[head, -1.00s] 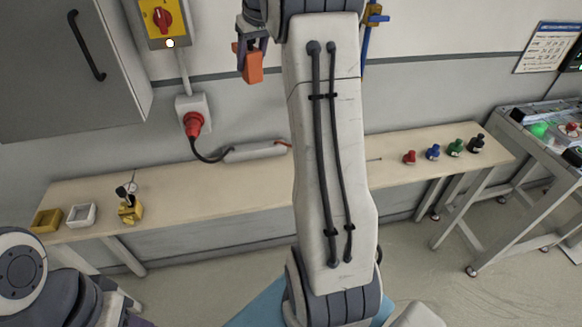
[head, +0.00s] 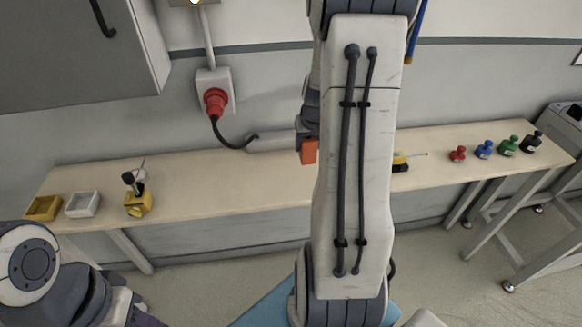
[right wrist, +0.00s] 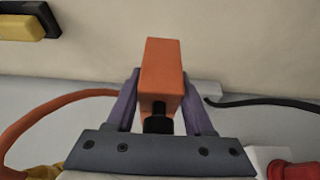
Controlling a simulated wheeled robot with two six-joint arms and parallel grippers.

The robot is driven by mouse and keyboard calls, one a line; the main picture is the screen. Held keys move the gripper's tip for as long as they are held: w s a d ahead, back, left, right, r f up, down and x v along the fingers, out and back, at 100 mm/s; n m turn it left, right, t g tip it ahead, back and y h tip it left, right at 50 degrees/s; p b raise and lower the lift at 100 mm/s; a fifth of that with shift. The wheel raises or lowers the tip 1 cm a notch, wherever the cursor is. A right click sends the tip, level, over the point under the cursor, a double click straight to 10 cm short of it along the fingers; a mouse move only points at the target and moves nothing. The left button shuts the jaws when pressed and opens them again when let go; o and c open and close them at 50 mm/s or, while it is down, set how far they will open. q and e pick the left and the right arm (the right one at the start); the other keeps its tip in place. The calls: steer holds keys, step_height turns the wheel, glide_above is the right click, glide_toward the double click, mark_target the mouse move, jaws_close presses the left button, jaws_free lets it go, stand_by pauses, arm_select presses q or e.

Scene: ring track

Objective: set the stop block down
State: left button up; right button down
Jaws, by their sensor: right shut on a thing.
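The stop block is an orange block (head: 309,151), held out in front of the bench's back edge as seen in the head view. My right gripper (head: 309,130) is shut on it, partly hidden by my own arm link. In the right wrist view the orange block (right wrist: 161,75) stands between the two purple fingers (right wrist: 160,105), with a dark part below it. Pale bench surface lies beyond it. Whether the block touches the bench cannot be told. Of my left arm, only links and a purple edge show at the lower left; its fingertips are not visible.
On the bench (head: 240,190) stand a yellow tray (head: 43,208), a white tray (head: 83,204) and a yellow holder (head: 138,203) at left. A yellow-and-black thing (head: 400,162) lies beside my arm. Several coloured knobs (head: 484,149) stand at right. A red plug (head: 215,100) with black cable is behind.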

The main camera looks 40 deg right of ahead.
steer(key=shift+w+a+f+p, duration=0.2)
steer(key=shift+w+a+f, duration=0.2)
steer(key=shift+a+f, duration=0.7)
steer(key=shift+w+a+f+p, duration=0.25)
steer(key=shift+w+a+f, duration=0.4)
steer(key=shift+f, duration=0.8)
steer(key=shift+w+a+f+p, duration=0.2)
steer(key=shift+a+f, duration=0.9)
steer(key=shift+f, duration=0.15)
steer(key=shift+f, duration=0.1)
steer(key=c, duration=0.7)
jaws_free()
steer(key=shift+f, duration=0.15)
steer(key=o, duration=0.4)
steer(key=shift+s, duration=0.1)
